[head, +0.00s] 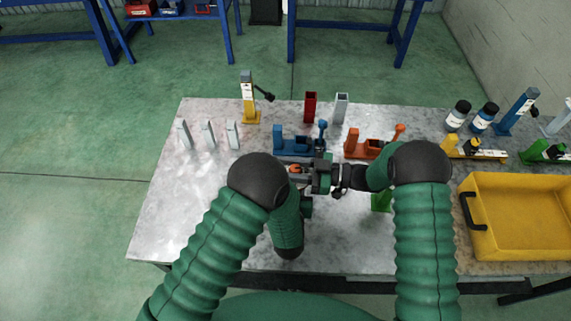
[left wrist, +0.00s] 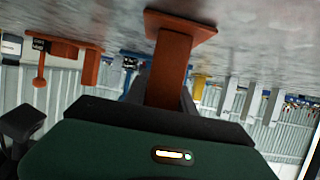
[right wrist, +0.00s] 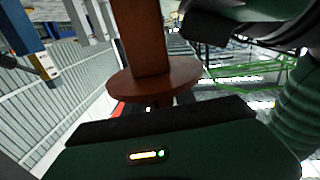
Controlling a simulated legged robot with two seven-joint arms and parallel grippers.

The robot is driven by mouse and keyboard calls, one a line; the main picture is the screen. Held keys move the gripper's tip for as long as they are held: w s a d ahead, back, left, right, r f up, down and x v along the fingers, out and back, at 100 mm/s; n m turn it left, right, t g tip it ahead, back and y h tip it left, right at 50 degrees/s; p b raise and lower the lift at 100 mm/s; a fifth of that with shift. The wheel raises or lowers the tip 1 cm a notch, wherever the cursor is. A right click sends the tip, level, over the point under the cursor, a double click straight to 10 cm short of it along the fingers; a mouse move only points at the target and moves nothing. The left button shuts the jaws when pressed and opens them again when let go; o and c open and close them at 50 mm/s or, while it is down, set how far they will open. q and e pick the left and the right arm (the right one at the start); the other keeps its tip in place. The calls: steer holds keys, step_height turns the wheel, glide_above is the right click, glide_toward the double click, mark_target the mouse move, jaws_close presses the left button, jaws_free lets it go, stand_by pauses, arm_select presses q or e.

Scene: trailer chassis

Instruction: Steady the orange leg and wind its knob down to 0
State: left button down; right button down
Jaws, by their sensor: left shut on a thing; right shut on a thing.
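The orange leg (left wrist: 172,65) is a square post with a flat foot plate (left wrist: 181,26); the left wrist view sees it upside down, with the foot at or close to the tabletop. My left gripper (left wrist: 166,95) is shut on the post. In the right wrist view the post (right wrist: 142,38) meets a round brown disc, the knob (right wrist: 152,80). My right gripper (right wrist: 155,105) is shut at the knob, its fingers mostly hidden. In the head view only a bit of orange (head: 296,169) shows between the grippers. No scale reading is legible.
A blue fixture (head: 290,150) and an orange fixture (head: 366,149) stand just behind the grippers. A yellow leg (head: 248,98) and red (head: 310,106) and grey (head: 341,107) blocks stand at the back. A yellow bin (head: 520,252) is at right.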

steer(key=n+g, duration=0.1)
steer(key=g, duration=0.1)
steer(key=n+g, duration=0.2)
steer(key=s+n+g, duration=0.1)
steer(key=g, duration=0.1)
steer(key=shift+d+g+h, duration=0.1)
steer(key=shift+g+h, duration=0.3)
steer(key=n+g, duration=0.1)
steer(key=g, duration=0.1)
steer(key=n+g+h, duration=0.1)
steer(key=n, duration=0.1)
steer(key=shift+s+r+g+h, duration=0.1)
steer(key=shift+s+g+h, duration=0.2)
steer(key=shift+s+g, duration=0.1)
steer(key=shift+d+n+g+h, duration=0.1)
steer(key=shift+n+g+h, duration=0.2)
steer(key=shift+g, duration=0.1)
steer(key=shift+d+r, duration=0.1)
steer(key=c, duration=1.2)
jaws_free()
steer(key=shift+o, duration=0.9)
steer(key=shift+s, duration=0.1)
step_height(320, 180, up, 10)
